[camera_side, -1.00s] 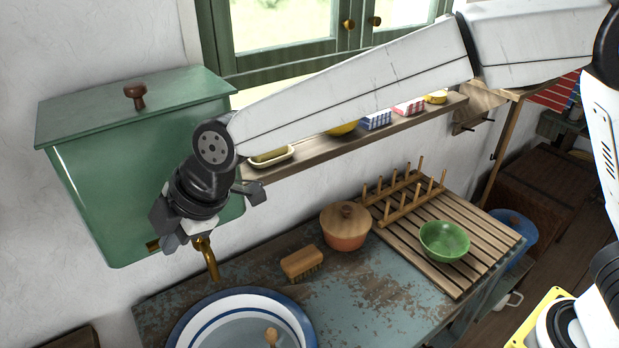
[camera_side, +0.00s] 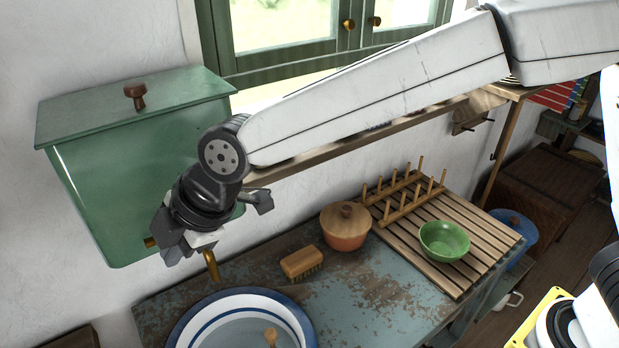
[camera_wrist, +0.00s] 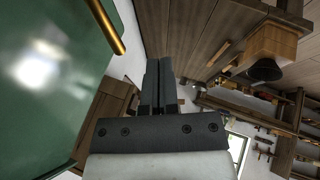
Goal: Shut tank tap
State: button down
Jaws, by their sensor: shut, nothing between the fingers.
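The green tank (camera_side: 95,190) with its lidded top hangs on the wall at left in the side view; it also fills the left of the wrist view (camera_wrist: 45,85). Its brass tap (camera_side: 211,265) points down below my gripper, and a brass stub (camera_side: 150,242) shows left of the gripper. In the wrist view a brass rod (camera_wrist: 105,25) crosses the tank's edge. The tap's handle is hidden behind my gripper in the side view. My gripper (camera_side: 172,250) is shut and empty in front of the tank's lower edge. In the wrist view its fingers (camera_wrist: 160,85) lie together, apart from the brass rod.
A white and blue basin (camera_side: 190,330) stands under the tap. A brush (camera_side: 301,263), a lidded orange pot (camera_side: 345,232) and a green bowl (camera_side: 444,240) on a slatted rack (camera_side: 480,262) stand to the right. A shelf (camera_side: 330,148) runs along the wall behind my arm.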

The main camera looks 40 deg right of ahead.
jog(key=s+a+v, duration=0.1)
jog(key=v, duration=0.9)
jog(key=shift+s, duration=0.35)
jog(key=shift+d, duration=0.1)
jog(key=w+d+f+m+h, duration=0.2)
jog(key=d+f+m, duration=0.3)
jog(key=d, duration=0.5)
jog(key=w+d+f+m+h, duration=0.1)
jog(key=w+d+f+m, duration=0.1)
jog(key=d+f+m, duration=0.6)
jog(key=s+d+f+m+h, duration=0.1)
jog(key=s+d+f+m, duration=0.1)
jog(key=d, duration=0.4)
jog(key=s+d+f+m, duration=0.3)
jog(key=s+d, duration=0.1)
jog(key=d, duration=0.3)
jog(key=s+d+f+m+g+h, duration=0.1)
jog(key=s+d+f+m, duration=0.1)
jog(key=d, duration=0.4)
jog(key=shift+s+d+f+h, duration=0.15)
jog(key=shift+s+d+h, duration=0.2)
jog(key=shift+s, duration=0.45)
